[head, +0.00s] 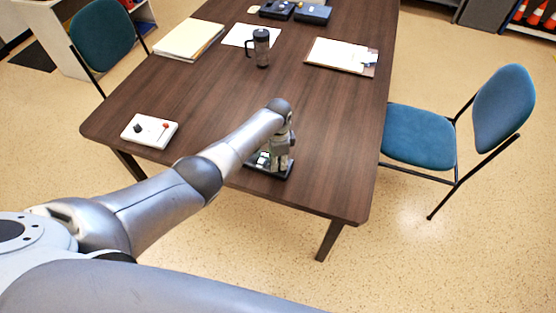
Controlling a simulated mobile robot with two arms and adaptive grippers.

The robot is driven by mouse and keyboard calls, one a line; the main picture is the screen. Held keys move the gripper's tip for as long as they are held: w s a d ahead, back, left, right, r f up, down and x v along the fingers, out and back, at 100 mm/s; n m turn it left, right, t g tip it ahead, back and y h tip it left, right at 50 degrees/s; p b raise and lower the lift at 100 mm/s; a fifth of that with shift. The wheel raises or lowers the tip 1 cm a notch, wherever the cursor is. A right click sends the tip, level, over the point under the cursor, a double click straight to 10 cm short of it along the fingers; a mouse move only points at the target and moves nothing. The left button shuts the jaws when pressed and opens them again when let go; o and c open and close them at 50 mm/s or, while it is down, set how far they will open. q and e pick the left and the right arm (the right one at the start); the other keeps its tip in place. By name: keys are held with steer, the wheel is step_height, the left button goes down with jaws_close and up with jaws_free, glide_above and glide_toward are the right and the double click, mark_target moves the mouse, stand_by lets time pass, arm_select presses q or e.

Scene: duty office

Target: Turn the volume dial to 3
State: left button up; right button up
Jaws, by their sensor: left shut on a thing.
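A small dark device (284,175) with a pale green panel lies near the front edge of the brown table. My left gripper (279,164) points down onto it from above and is shut on the volume dial there. The dial itself is hidden by the fingers, so its setting and scale cannot be read. My right gripper is out of view.
A dark mug (261,48), paper folders (190,39) and a clipboard (341,56) lie further back. A blue chair (420,135) stands right.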

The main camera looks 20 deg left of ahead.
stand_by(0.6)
arm_select(q)
steer(key=o, duration=1.1)
steer(key=shift+c, duration=0.2)
steer(key=shift+r, duration=0.1)
steer(key=shift+w+r, duration=0.1)
steer(key=shift+r, duration=0.5)
step_height(320, 180, up, 11)
steer(key=shift+f, duration=0.15)
steer(key=shift+f, duration=0.1)
